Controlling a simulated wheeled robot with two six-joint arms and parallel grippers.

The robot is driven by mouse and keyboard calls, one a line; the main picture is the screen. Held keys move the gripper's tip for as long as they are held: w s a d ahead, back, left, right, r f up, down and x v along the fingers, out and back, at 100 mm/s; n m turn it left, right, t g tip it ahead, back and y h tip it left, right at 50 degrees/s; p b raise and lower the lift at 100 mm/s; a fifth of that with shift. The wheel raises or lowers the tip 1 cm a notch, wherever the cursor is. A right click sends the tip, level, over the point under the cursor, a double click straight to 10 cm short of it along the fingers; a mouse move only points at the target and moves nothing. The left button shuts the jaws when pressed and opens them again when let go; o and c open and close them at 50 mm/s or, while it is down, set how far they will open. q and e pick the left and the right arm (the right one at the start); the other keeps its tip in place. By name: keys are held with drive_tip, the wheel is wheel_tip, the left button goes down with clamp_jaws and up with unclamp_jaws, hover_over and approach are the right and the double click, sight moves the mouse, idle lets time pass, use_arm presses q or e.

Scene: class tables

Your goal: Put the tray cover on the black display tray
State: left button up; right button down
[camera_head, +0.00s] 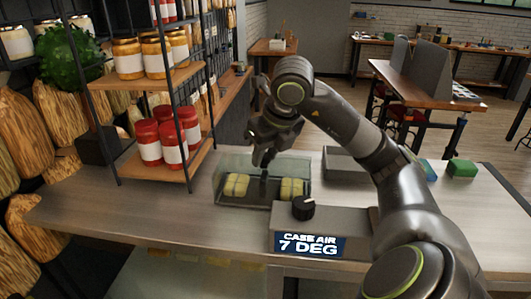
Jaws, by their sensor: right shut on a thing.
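The black display tray (243,204) lies on the grey counter with yellow-green blocks (236,185) at its left and right ends. The clear, greenish tray cover (234,163) is at the tray, standing over its back part and around the blocks. Whether its lower edge rests fully on the tray I cannot tell. My right gripper (264,161) points down at the middle of the cover and is shut on it; the fingertips partly hide the grip. My left gripper is not in view.
A grey box (350,221) with a black knob (303,207) and a "CASE AIR 7 DEG" display (309,244) stands in front right. A shelf with jars (172,141) rises at the left. A grey bin (345,165) and green block (461,168) lie right. The counter's front left is clear.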

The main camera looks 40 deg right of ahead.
drive_tip(key=shift+f+b, duration=0.35)
drive_tip(key=c, duration=1)
unclamp_jaws()
drive_tip(key=shift+c, duration=0.2)
drive_tip(key=p+v, duration=0.6)
drive_tip(key=v, duration=1.1)
drive_tip(key=shift+s+r, duration=0.15)
